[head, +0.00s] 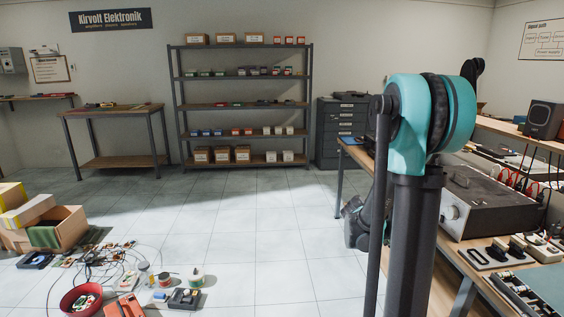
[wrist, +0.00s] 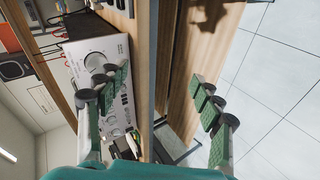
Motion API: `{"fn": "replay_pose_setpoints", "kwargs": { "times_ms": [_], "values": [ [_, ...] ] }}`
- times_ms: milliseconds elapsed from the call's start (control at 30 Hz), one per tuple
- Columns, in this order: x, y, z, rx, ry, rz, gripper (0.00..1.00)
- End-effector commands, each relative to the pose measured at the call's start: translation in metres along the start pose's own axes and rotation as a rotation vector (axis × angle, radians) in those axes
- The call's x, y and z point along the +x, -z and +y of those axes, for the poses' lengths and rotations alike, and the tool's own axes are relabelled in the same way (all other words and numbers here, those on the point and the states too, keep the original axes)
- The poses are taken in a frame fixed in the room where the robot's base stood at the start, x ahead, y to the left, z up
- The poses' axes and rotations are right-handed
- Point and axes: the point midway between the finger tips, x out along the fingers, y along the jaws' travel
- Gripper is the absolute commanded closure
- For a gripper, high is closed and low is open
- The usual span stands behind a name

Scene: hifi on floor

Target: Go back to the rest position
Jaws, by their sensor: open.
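My gripper (wrist: 162,98) shows in the wrist view with its two green-padded fingers spread wide apart and nothing between them. Behind the fingers are the edge of the wooden workbench (wrist: 138,60) and a silver amplifier front with knobs; the view is turned on its side. In the head view my teal and dark arm rises at the right, in front of the workbench, and hides part of it. The fingers cannot be made out in the head view.
The amplifier (head: 485,203) stands on the right workbench. A cardboard box (head: 62,228), a red bowl (head: 82,298), cables and small parts lie on the floor at left. A shelf rack (head: 243,105) and a table (head: 115,112) stand at the back. The middle floor is clear.

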Motion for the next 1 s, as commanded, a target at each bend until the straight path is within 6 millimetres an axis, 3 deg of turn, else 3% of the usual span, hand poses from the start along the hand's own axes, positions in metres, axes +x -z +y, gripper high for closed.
{"fn": "replay_pose_setpoints", "kwargs": {
  "times_ms": [600,800,1000],
  "values": [
    [-0.144,-0.137,-0.130,0.127,0.740,0.080,0.34],
    [-0.176,-0.163,-0.157,0.159,0.890,0.093,0.34],
    [-0.185,-0.169,-0.163,0.168,0.929,0.098,0.34]
  ]
}}
